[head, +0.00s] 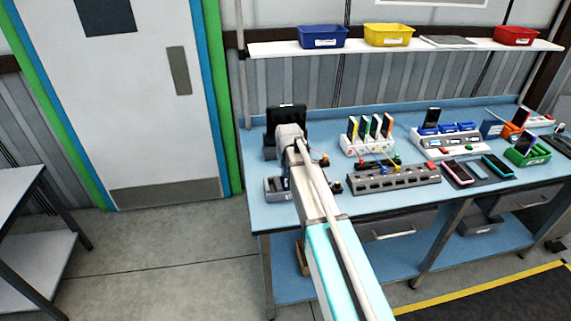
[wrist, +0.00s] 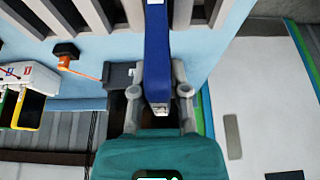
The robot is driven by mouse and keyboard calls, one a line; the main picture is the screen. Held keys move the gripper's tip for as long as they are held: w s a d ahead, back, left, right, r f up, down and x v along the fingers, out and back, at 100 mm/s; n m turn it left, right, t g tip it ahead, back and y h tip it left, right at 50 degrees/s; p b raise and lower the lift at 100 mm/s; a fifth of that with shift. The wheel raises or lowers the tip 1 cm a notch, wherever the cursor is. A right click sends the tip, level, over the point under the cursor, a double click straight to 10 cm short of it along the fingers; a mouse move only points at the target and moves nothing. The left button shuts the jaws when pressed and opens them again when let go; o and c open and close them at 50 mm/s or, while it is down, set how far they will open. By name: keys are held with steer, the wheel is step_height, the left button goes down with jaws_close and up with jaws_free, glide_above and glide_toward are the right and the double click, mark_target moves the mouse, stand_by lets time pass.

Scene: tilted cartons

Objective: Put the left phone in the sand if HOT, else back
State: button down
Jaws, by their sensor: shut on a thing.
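My gripper (wrist: 158,92) is shut on a narrow blue thing (wrist: 158,50) between its two grey fingers in the wrist view. The blue thing is seen edge-on and has small white marks; I cannot tell whether it is a phone. In the head view my arm hides the fingers and what they hold. Several phones are on the bench: some stand upright in a white rack (head: 366,151), a dark one (head: 431,116) stands farther right, and a pink one (head: 458,173) and a teal one (head: 497,165) lie flat. I cannot make out any sand or a HOT reading.
The blue bench (head: 400,208) is crowded. A grey socket strip (head: 390,180) lies near its front edge, and a green holder (head: 527,150) stands at the right. Blue (head: 322,36), yellow (head: 388,35) and red (head: 515,36) bins stand on the shelf above.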

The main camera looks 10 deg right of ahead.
steer(key=shift+f, duration=0.25)
stand_by(0.6)
steer(key=c, duration=0.5)
jaws_free()
steer(key=shift+c, duration=0.2)
steer(key=shift+r, duration=0.15)
step_height(320, 180, up, 7)
steer(key=p, duration=0.6)
steer(key=shift+p, duration=0.35)
steer(key=s+f+g+b, duration=0.2)
steer(key=s+f+b, duration=0.1)
steer(key=s, duration=1.2)
steer(key=s+f+g+b, duration=0.2)
steer(key=s+f+b, duration=0.1)
steer(key=s, duration=1.2)
steer(key=shift+d+f, duration=0.3)
steer(key=shift+f, duration=0.45)
steer(key=shift+w, duration=0.1)
